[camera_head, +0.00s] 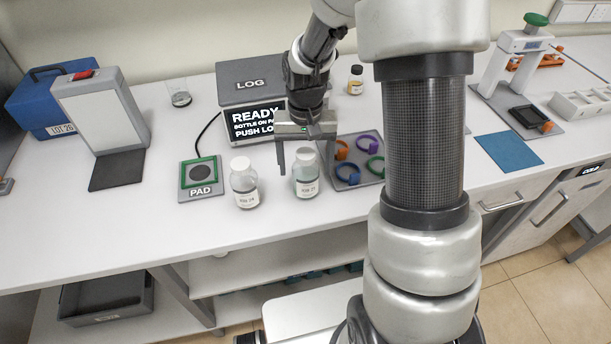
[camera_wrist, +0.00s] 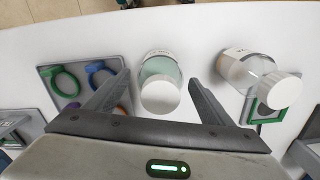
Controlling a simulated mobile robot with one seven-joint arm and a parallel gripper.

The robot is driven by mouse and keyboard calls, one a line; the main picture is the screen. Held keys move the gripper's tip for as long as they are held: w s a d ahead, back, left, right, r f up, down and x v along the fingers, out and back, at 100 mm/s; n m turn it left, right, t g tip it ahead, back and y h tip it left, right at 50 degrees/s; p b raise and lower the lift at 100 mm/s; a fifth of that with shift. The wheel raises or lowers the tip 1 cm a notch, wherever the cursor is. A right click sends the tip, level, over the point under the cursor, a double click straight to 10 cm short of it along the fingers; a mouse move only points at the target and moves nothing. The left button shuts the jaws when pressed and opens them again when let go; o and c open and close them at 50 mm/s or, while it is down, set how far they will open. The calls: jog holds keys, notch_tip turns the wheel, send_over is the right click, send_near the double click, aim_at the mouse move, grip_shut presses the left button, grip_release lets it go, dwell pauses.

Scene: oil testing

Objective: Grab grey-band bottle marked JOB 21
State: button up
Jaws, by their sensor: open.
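Two clear bottles with white caps stand upright near the bench's front edge. The right bottle (camera_head: 306,185) has a greenish-grey tint below its cap; its label seems to start with JOB, but the number is too small to read surely. The left bottle (camera_head: 244,195) also has a JOB label that I cannot read surely. My gripper (camera_head: 306,158) is open above the right bottle, fingers pointing down. In the wrist view, this bottle (camera_wrist: 160,73) shows between the two open fingers (camera_wrist: 158,82), with gaps on both sides. The other bottle (camera_wrist: 238,66) lies outside the fingers.
The PAD plate (camera_head: 200,193) lies left of the bottles. A tray (camera_head: 371,140) with coloured rings is close on the right. The LOG box (camera_head: 250,78) stands behind. A small amber bottle (camera_head: 355,84) is farther back. The bench's front edge is near the bottles.

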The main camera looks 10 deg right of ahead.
jog(key=shift+r, duration=0.1)
jog(key=c, duration=1.5)
